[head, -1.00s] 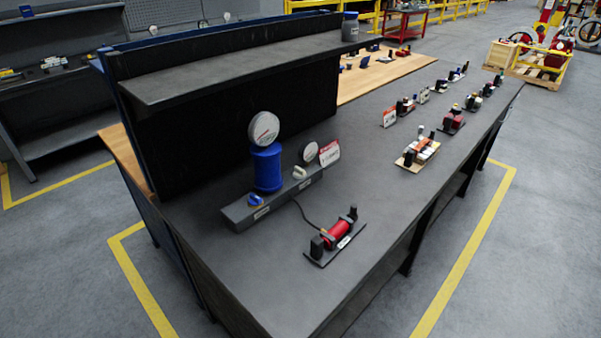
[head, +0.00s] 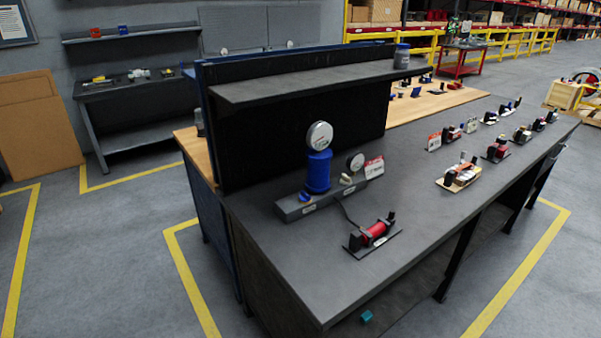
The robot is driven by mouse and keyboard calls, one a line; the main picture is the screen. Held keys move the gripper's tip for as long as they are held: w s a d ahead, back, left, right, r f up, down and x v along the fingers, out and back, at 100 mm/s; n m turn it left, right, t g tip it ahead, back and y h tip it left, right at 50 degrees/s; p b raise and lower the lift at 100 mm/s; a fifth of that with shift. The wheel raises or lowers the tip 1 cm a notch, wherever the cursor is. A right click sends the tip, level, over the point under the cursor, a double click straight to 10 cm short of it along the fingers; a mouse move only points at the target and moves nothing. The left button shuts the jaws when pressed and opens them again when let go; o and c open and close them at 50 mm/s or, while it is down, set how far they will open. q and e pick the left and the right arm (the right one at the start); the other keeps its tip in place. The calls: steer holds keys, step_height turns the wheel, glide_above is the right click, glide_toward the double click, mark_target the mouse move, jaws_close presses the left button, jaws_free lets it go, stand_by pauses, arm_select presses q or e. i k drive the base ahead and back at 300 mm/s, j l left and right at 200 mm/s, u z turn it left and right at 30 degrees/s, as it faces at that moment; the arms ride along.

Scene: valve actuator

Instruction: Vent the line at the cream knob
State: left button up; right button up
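The cream knob (head: 346,179) sits on the dark grey manifold block (head: 290,212) on the black workbench, below a small round gauge (head: 355,162). A blue knob (head: 305,197) is on the left part of the block. A blue cylinder (head: 318,172) with a large white-faced gauge (head: 319,136) stands upright on the block between them. A cable runs from the block towards a red cylinder unit (head: 375,232) on a dark plate. A red-and-white tag (head: 374,168) stands behind the cream knob. Neither of my grippers is in view.
The black bench top (head: 290,271) is clear at its front left. A dark shelf (head: 290,84) overhangs behind the block. Several small devices (head: 459,174) stand farther right. Yellow lines (head: 192,285) mark open floor around the bench. A teal object (head: 366,317) shows below the bench top.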

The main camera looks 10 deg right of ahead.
mark_target(344, 179)
steer(key=l+u, duration=0.1)
steer(key=u, duration=0.35)
steer(key=l+u, duration=0.1)
steer(key=u, duration=0.4)
steer(key=l+u, duration=0.15)
steer(key=u, duration=0.3)
steer(key=k+l, duration=0.1)
steer(key=l, duration=0.45)
steer(key=k+l, duration=0.1)
steer(key=l, duration=0.45)
